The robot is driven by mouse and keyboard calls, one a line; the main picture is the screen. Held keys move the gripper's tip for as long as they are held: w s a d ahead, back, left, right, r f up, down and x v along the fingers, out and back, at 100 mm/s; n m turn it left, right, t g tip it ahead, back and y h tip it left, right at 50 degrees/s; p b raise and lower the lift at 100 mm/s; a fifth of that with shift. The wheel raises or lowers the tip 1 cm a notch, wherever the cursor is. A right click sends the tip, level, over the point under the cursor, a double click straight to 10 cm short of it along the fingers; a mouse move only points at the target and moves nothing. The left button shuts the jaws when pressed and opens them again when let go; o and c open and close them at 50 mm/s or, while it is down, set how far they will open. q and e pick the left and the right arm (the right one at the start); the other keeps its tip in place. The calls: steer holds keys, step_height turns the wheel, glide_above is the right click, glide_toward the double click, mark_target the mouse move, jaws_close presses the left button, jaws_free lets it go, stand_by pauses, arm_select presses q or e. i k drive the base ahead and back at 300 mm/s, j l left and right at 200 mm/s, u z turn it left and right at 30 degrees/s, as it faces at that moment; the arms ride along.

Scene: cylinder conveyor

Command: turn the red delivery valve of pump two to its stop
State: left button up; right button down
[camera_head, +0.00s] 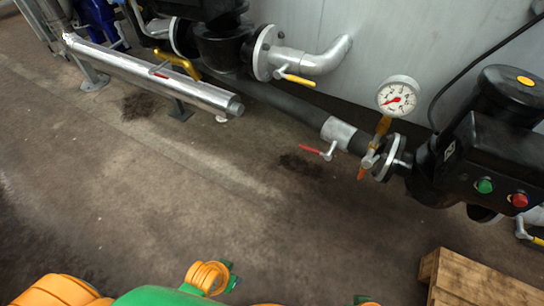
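A red lever handle (312,150) is on a small valve at the silver sleeve (338,132) of the black pipe, mid-right. It points left and slightly up, over the floor. I cannot tell from any label which pump is pump two. A black pump unit (475,150) with a green and a red button stands at the right. Neither gripper is in view; only orange and green parts of my own body show along the bottom edge.
A round pressure gauge (398,96) stands above an orange-handled valve (367,164). Yellow handles (298,80) (177,61) sit on other pipes. A silver pipe (150,72) runs low on stands. A wooden pallet (480,282) is at lower right. The middle floor is clear.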

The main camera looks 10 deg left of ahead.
mark_target(328, 155)
steer(key=i+j+z, duration=0.25)
steer(key=j+z, duration=0.25)
steer(key=i+j+z, duration=0.1)
steer(key=j+z, duration=0.4)
steer(key=j, duration=0.2)
steer(key=j+z, duration=0.5)
steer(key=j, duration=0.15)
